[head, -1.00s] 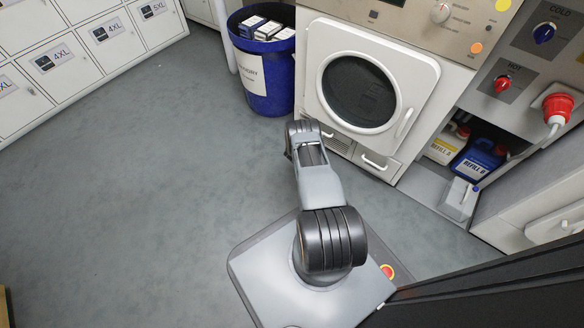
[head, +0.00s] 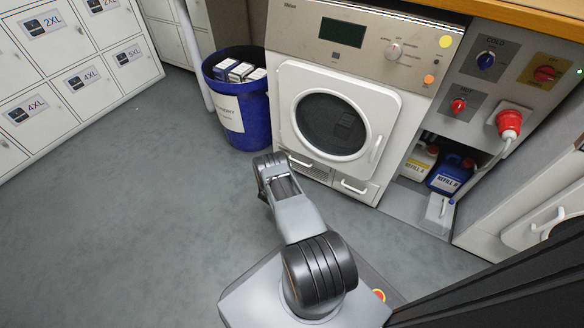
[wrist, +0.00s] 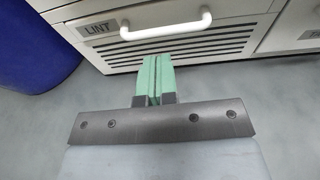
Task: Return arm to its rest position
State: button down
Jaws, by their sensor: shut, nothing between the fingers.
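My gripper (wrist: 153,80) shows in the wrist view, with its two pale green fingers pressed together and nothing between them. The fingers point at the lower front of the white dryer, just below the white handle of the drawer marked LINT (wrist: 140,30). I cannot tell whether the tips touch the grille there. In the head view my arm extends from my base towards the dryer (head: 278,130), and the gripper itself is hidden behind my own wrist link.
A blue bin (head: 246,128) with boxes in it stands left of the dryer. Refill containers, one blue (head: 450,174), sit in an alcove to its right, below a red plug (head: 509,122). Lockers (head: 75,60) line the left wall. The grey floor (head: 120,220) at left is clear.

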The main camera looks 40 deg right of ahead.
jog(key=p+v, duration=0.2)
jog(key=v, duration=0.6)
jog(key=a+r+m+g+y+p, duration=0.25)
jog(key=r+m+p, duration=0.5)
jog(key=r, duration=1.65)
jog(key=a+r+m+g+y+p, duration=0.15)
jog(key=r+m+g+p, duration=0.6)
jog(key=r, duration=1.55)
jog(key=s+a+r+m+t+y+p, duration=0.2)
jog(key=s+a+r+p, duration=0.4)
jog(key=r, duration=0.6)
jog(key=s+a+r+m+t+y+p, duration=0.2)
jog(key=s+a+r+y+p, duration=0.3)
jog(key=r, duration=0.7)
jog(key=s+a+r+m+t+y+p, duration=0.2)
jog(key=s+a+r+t+y+p, duration=0.2)
jog(key=s+a+r+p, duration=0.4)
notch_tip(320, 180, up, 5)
jog(key=shift+a+f+m+t+p, duration=0.15)
jog(key=shift+a+m+t+p, duration=0.2)
jog(key=shift+a+p, duration=0.7)
jog(key=shift+d, duration=0.25)
